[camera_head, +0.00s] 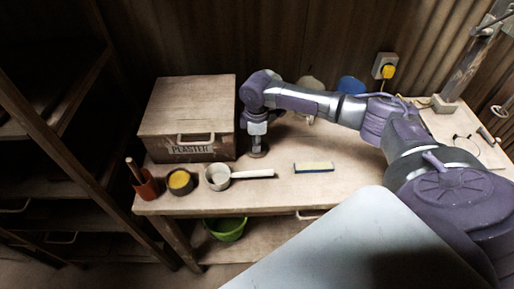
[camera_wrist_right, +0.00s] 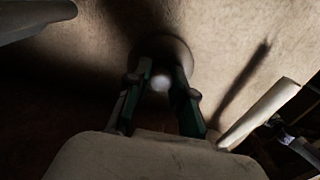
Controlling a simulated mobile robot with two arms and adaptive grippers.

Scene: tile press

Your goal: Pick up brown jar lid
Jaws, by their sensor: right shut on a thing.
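The brown jar lid (camera_head: 257,154) is a small round disc on the wooden table, right of the plaster box's front corner. My right gripper (camera_head: 257,143) points down over it, with its fingertips at the lid. In the right wrist view, my right gripper (camera_wrist_right: 162,72) has its two fingers on either side of a pale round spot in the middle of the lid (camera_wrist_right: 175,47). The gripper is shut on the lid. I cannot tell whether the lid is clear of the table. My left gripper is not in view.
The wooden box marked PLASTER (camera_head: 190,112) stands close left. In front are a white-handled pan (camera_head: 218,178), a dark bowl with yellow contents (camera_head: 181,181) and a red cup (camera_head: 145,184).

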